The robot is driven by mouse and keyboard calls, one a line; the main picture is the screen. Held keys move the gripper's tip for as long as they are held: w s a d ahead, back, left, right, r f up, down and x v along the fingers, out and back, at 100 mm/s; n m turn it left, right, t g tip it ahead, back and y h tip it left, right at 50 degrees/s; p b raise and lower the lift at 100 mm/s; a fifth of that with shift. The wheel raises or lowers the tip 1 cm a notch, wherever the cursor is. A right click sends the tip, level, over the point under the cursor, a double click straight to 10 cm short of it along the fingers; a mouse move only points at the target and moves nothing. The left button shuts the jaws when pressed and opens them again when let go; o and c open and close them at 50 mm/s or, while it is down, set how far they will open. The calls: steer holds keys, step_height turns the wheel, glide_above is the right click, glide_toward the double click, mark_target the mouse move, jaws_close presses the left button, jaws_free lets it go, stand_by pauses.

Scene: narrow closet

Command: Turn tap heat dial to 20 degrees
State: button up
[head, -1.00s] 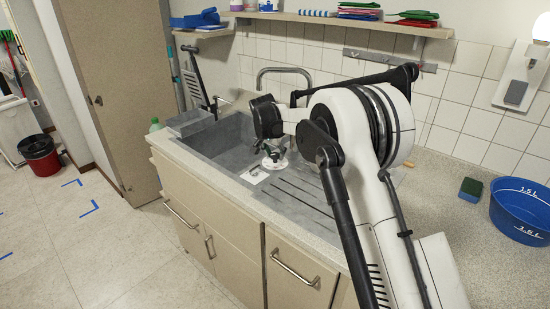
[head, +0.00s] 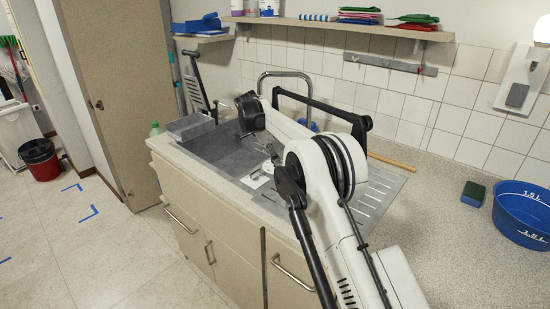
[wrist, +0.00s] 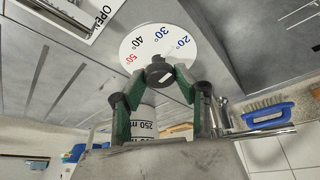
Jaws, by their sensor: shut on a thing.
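The heat dial is a round white disc (wrist: 150,48) marked 20°, 30°, 40° and 50°, with the 50° in red. It shows in the wrist view, with the 20° at its right and the 50° at its left. A black knob (wrist: 158,69) sits at the lower edge of the visible disc. My gripper (wrist: 163,76) has green fingers, and their tips are closed together on this knob. Which mark the knob points to is not clear. In the head view my arm largely hides the dial and gripper over the sink (head: 215,145).
A curved chrome tap (head: 285,76) rises behind the sink. A beaker with a 250 mark (wrist: 145,125) and a blue brush (wrist: 266,115) show in the wrist view. A sponge (head: 473,194) and blue basin (head: 524,215) stand on the right counter, which has free room.

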steer(key=shift+m+g, duration=0.4)
steer(key=shift+m, duration=0.7)
steer(key=o, duration=1.1)
steer(key=shift+r, duration=0.15)
steer(key=v, duration=0.7)
steer(key=shift+a+r, duration=0.1)
steer(key=shift+a, duration=0.05)
